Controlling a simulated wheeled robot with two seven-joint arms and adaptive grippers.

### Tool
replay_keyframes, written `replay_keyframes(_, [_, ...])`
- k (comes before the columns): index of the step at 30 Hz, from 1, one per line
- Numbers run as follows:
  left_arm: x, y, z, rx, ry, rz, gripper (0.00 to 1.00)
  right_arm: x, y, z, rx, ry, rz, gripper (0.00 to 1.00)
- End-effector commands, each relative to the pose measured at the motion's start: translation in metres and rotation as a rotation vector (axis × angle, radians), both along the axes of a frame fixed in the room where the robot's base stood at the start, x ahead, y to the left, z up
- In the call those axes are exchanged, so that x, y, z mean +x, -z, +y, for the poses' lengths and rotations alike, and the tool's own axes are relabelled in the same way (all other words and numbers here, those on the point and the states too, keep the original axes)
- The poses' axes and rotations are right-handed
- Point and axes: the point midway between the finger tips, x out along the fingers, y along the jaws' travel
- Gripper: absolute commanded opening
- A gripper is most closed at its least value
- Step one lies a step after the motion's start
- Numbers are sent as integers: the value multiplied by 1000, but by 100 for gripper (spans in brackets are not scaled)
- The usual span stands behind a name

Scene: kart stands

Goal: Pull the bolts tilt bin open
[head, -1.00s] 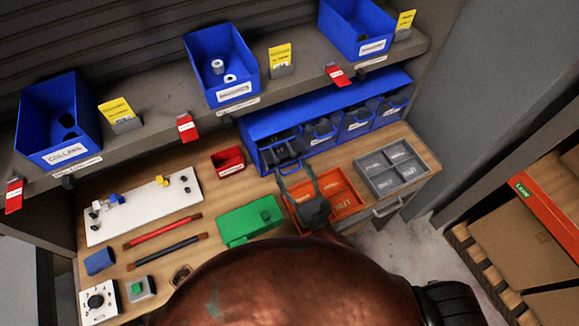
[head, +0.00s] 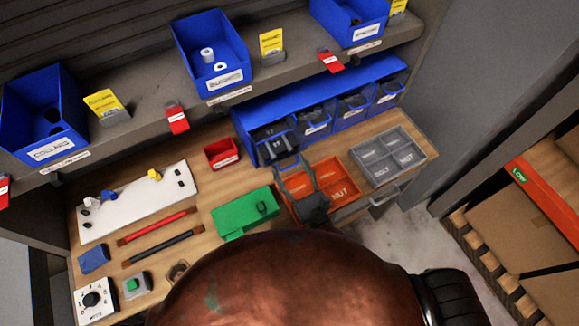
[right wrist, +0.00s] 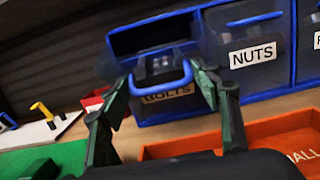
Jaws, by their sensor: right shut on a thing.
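The bolts tilt bin (head: 268,150) is the leftmost bin in the blue rack at the back of the workbench. In the right wrist view its blue handle (right wrist: 165,88) and BOLTS label show, the label partly covered by the handle. The bin leans forward out of the rack, with a dark gap above it and dark contents showing. My right gripper (head: 290,163) is shut on the handle, its two fingers (right wrist: 166,80) reaching to either side of it. My left gripper is not in view.
The nuts bin (right wrist: 250,55) stands upright beside it. An orange divided tray (head: 345,183) lies below my right gripper, with a grey tray (head: 388,155) to its right. A green box (head: 240,212) and a small red bin (head: 221,153) are to the left.

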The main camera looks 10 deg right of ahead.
Motion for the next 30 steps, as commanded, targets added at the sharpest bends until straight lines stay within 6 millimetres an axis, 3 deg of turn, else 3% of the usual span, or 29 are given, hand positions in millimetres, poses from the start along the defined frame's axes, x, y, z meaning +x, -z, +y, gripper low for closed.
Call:
replay_keyframes(1, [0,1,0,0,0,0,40,-1,11,2,-7,-8,20,14])
replay_keyframes(2, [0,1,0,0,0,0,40,-1,11,2,-7,-8,20,58])
replay_keyframes(9, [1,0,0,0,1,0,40,-1,7,1,-5,-4,13,74])
replay_keyframes(20, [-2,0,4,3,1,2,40,-4,5,-2,-4,-1,8,74])
replay_keyframes(23, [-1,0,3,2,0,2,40,-16,7,-5,-7,-4,9,74])
replay_keyframes(30, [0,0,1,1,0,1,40,-63,14,-20,-9,-4,11,74])
